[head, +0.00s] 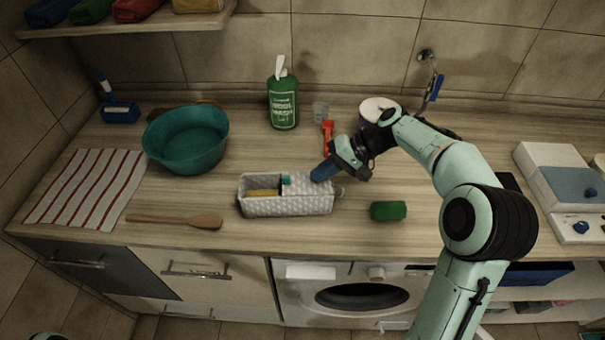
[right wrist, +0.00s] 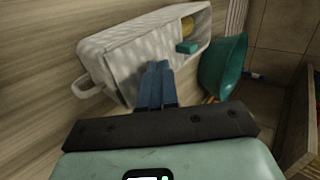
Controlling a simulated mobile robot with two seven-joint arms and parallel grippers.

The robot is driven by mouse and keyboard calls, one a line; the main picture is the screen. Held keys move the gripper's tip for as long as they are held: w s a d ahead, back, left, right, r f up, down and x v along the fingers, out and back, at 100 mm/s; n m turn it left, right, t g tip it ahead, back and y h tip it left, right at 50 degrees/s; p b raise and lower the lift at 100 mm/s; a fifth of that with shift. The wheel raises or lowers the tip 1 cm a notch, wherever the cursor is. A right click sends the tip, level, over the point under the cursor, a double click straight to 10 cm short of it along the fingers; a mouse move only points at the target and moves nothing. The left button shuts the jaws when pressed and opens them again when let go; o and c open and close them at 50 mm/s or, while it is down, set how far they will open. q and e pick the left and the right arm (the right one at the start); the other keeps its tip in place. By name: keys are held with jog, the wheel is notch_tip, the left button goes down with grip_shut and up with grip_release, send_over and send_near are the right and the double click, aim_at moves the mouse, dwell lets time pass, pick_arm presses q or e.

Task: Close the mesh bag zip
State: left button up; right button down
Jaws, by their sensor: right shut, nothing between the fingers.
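The mesh bag (head: 287,206) is a pale grey patterned box-shaped pouch on the counter, with a small loop at its right end. Its top is covered on the right and open on the left, where something yellow (head: 263,194) shows inside. A small teal block (head: 286,180), apparently the zip pull, sits at the edge of the cover. My right gripper (head: 321,175) is shut and empty, its blue fingers over the covered right part. In the right wrist view the fingers (right wrist: 157,83) point at the bag (right wrist: 122,58), apart from the teal block (right wrist: 187,47). Contact with the bag is unclear.
A teal basin (head: 187,140) stands at the back left and a wooden spoon (head: 177,220) lies front left. A green block (head: 388,210) is right of the bag. A green bottle (head: 283,100), a clear cup (head: 320,111) and a red-orange item (head: 328,137) stand behind.

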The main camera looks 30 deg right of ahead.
aim_at(291, 182)
jog(key=a, duration=0.1)
jog(key=w+a, duration=0.1)
jog(key=a, duration=0.1)
jog(key=shift+w+a+f+p, duration=0.2)
jog(key=shift+w+p, duration=0.1)
jog(key=shift+w+a, duration=0.3)
jog(key=shift+a, duration=0.1)
pick_arm(q)
jog(key=shift+w+r, duration=0.4)
jog(key=shift+r, duration=0.05)
pick_arm(e)
jog(key=shift+s, duration=0.1)
